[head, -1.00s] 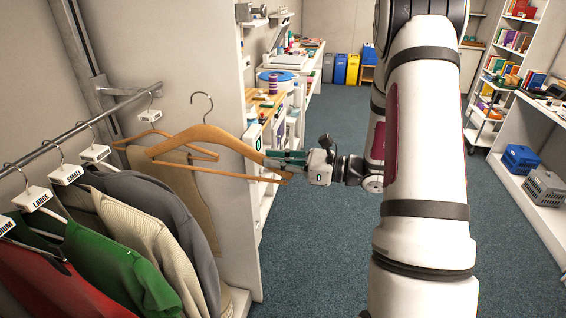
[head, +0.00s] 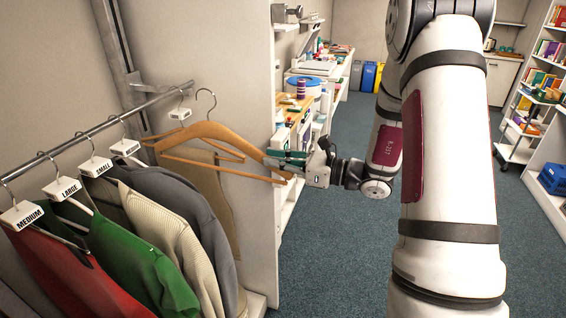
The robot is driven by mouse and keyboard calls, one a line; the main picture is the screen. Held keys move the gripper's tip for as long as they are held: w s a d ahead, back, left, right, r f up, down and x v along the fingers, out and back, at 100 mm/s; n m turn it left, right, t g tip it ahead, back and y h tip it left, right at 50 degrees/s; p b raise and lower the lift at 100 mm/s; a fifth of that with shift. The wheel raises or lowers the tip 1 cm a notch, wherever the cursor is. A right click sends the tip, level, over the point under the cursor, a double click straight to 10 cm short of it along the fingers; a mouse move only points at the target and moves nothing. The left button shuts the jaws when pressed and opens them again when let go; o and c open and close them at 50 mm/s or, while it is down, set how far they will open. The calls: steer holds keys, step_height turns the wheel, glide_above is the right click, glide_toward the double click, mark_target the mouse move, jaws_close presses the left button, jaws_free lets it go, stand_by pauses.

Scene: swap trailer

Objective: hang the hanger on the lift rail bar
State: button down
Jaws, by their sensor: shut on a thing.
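The wooden hanger (head: 215,131) is held by its right end in my gripper (head: 287,165), which is shut on it. The hanger is roughly level, with its metal hook (head: 207,101) pointing up. The hook shows just right of that free end, apart from the bar in the picture; I cannot tell the gap in depth. The hanger's left arm overlaps the hanging clothes in the view.
Several garments hang on the bar with white size tags, including a green one (head: 135,262) and a red one (head: 62,275). Tan trousers (head: 213,205) hang near the bar's end, behind the held hanger. A white partition (head: 210,60) stands behind.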

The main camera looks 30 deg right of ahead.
steer(key=b, duration=0.4)
glide_above(217, 169)
steer(key=s+d, duration=0.1)
steer(key=shift+w+a+f+b, duration=0.25)
steer(key=shift+f+b, duration=0.15)
steer(key=shift+f, duration=0.1)
steer(key=shift+w+a+f+b, duration=0.2)
steer(key=shift+f+b, duration=0.15)
steer(key=shift+f, duration=0.15)
steer(key=shift+f+b, duration=0.3)
steer(key=shift+f, duration=0.25)
